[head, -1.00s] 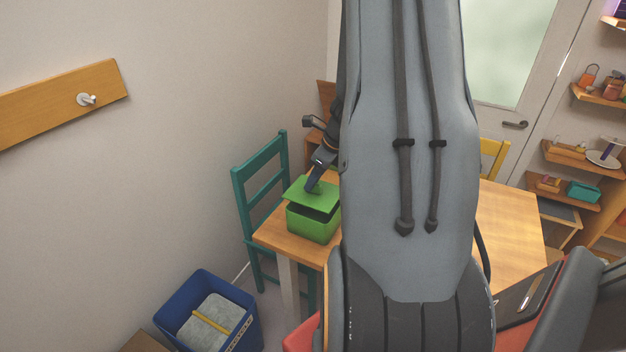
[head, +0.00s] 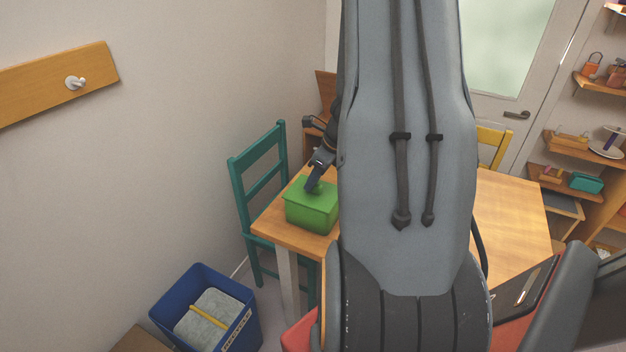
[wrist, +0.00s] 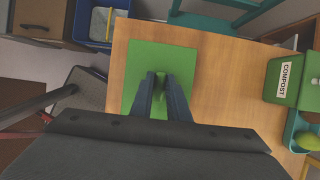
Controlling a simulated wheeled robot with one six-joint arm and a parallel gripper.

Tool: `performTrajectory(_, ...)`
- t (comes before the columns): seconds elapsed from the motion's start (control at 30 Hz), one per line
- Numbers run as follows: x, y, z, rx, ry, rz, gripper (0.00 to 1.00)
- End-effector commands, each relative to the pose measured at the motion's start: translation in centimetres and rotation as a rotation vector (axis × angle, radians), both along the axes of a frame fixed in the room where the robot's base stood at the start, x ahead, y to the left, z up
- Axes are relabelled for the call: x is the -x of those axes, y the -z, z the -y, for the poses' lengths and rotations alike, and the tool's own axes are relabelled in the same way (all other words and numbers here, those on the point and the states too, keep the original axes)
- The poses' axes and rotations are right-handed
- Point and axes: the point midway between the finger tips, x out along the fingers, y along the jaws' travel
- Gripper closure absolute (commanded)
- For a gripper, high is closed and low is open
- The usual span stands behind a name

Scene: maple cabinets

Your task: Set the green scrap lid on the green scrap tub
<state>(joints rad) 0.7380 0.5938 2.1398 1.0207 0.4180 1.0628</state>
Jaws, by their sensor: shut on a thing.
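The green scrap lid (wrist: 165,57) lies flat over the green scrap tub (head: 310,215) near the table's left end. In the head view no gap shows between lid and tub, and the lid looks level. My gripper (head: 312,187) points down from above. In the wrist view my gripper (wrist: 160,84) is shut on the handle in the middle of the lid. The wrist view shows the lid covering the tub, so the tub's inside is hidden. My arm hides the tub's right side in the head view.
The wooden table (head: 510,215) is clear to the right. A green bin labelled COMPOST (wrist: 286,82) stands at the right in the wrist view. A teal chair (head: 258,180) is beside the table. A blue recycling bin (head: 190,280) stands on the floor at left.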

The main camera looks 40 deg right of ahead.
Motion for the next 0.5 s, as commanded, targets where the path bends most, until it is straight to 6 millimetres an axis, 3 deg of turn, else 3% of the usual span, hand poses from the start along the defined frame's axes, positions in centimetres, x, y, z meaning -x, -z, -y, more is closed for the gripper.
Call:
performTrajectory(0.03,-0.01,-0.01,0.01,0.0,0.0,0.0,0.83)
performTrajectory(0.17,-0.01,-0.01,0.01,0.0,0.0,0.0,0.63)
performTrajectory(0.5,0.09,-0.34,0.08,0.0,0.0,0.001,0.63)
